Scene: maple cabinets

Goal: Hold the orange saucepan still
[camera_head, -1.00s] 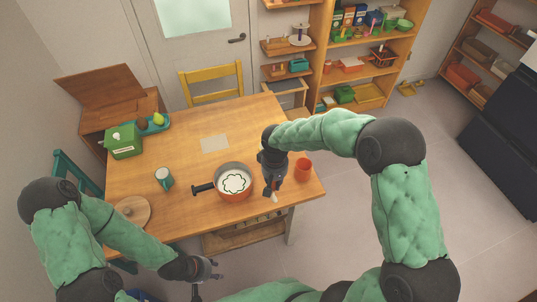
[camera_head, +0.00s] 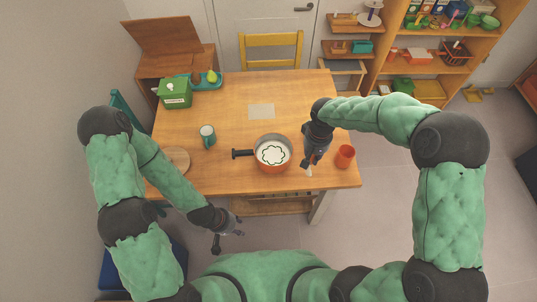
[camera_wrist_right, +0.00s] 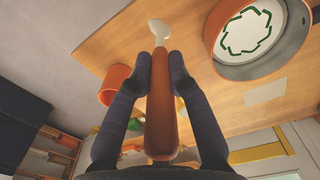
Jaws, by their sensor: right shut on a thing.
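The orange saucepan (camera_head: 272,168) stands upright on the wooden table (camera_head: 220,105), its black handle pointing left. A white disc with a green wavy outline shows inside it. In the right wrist view the saucepan (camera_wrist_right: 303,45) is at the upper right. My right gripper (camera_head: 308,163) is just right of the saucepan, apart from it. It is shut on the reddish-brown handle of a utensil (camera_wrist_right: 161,110) with a cream tip. My left gripper (camera_head: 228,233) is empty off the table's front edge, left of and nearer than the saucepan; its fingers look spread.
An orange cup (camera_head: 345,156) stands right of my right gripper. A green mug (camera_head: 208,135), a round wooden board (camera_head: 178,160) and a green box (camera_head: 175,93) are on the left. A pale sheet (camera_head: 261,111) lies behind the saucepan. The table's middle is otherwise clear.

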